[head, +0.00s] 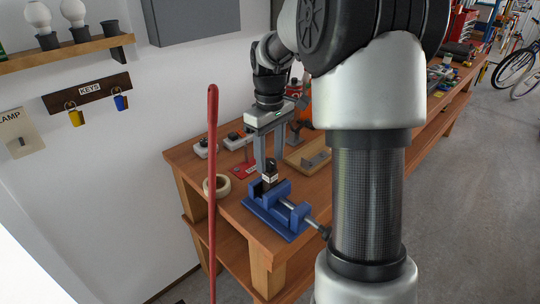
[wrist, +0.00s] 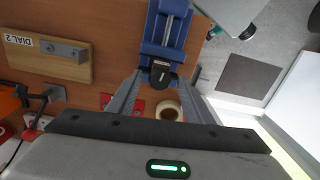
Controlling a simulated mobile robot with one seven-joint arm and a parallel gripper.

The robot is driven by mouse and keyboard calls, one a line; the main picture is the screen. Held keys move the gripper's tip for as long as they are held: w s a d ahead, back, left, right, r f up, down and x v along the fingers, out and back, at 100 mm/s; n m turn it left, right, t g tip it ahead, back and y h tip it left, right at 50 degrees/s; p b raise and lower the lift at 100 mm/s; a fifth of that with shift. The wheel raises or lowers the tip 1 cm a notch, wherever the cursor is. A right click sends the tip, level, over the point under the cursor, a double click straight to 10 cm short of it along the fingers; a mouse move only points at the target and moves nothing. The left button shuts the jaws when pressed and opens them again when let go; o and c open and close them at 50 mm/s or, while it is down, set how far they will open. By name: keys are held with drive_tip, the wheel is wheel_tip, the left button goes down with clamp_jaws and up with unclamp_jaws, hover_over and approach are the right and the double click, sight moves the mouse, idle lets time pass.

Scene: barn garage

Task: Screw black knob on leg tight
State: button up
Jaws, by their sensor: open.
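A blue vise (head: 275,212) stands on the wooden workbench near its front corner; it also shows in the wrist view (wrist: 166,30). A short upright black piece with a white label, which looks like the black knob (head: 270,183), is at the vise's jaws. In the wrist view the black knob (wrist: 160,77) lies between the fingertips, with space on both sides. No separate leg can be made out. My gripper (head: 270,168) points down above the vise, fingers apart and empty; in the wrist view its fingertips (wrist: 161,76) straddle the knob. I cannot tell whether they reach its height.
A tape roll (head: 217,186) lies left of the vise, behind a red upright pole (head: 212,180). A wooden board with a metal block, marked DIAL 2 (wrist: 45,58), lies beside the vise. The vise handle juts over the bench edge.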

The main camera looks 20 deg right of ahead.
drive_tip(key=c, duration=1.1)
drive_tip(key=shift+m, duration=0.3)
drive_tip(key=m+p, duration=0.1)
drive_tip(key=m, duration=0.3)
drive_tip(key=shift+r, duration=0.1)
drive_tip(key=m+p, duration=0.1)
drive_tip(key=m, duration=0.4)
drive_tip(key=shift+m, duration=0.4)
drive_tip(key=m+p, duration=0.1)
drive_tip(key=m, duration=0.2)
drive_tip(key=shift+m, duration=0.3)
drive_tip(key=m+p, duration=0.1)
drive_tip(key=m, duration=0.2)
drive_tip(key=shift+m, duration=0.3)
drive_tip(key=m+p, duration=0.2)
drive_tip(key=m, duration=0.3)
drive_tip(key=shift+m, duration=0.3)
